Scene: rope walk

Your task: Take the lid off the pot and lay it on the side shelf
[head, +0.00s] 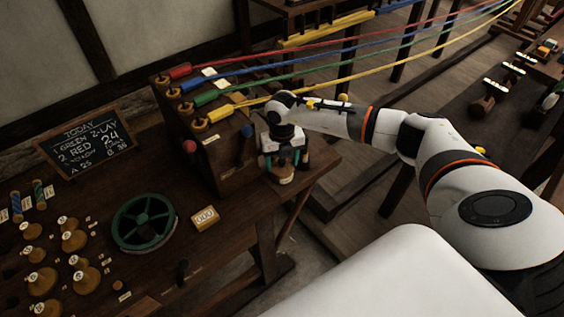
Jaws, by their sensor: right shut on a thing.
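My right gripper (283,160) points down at the right end of the wooden bench, beside the dark wooden box. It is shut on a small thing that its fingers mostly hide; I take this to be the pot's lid. A small round pot (281,179), brownish with a pale band, shows just under the fingertips. I cannot tell whether the lid is seated on the pot or raised from it. My left gripper is not in view. I cannot make out for sure which surface is the side shelf.
The dark box (228,172) with levers and colored ropes stands left of my gripper. A green wheel (144,222), a counter block (204,218), several wooden bobbins (74,240) and a chalkboard (86,146) are on the bench (235,240). Another dark table (440,145) is at right.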

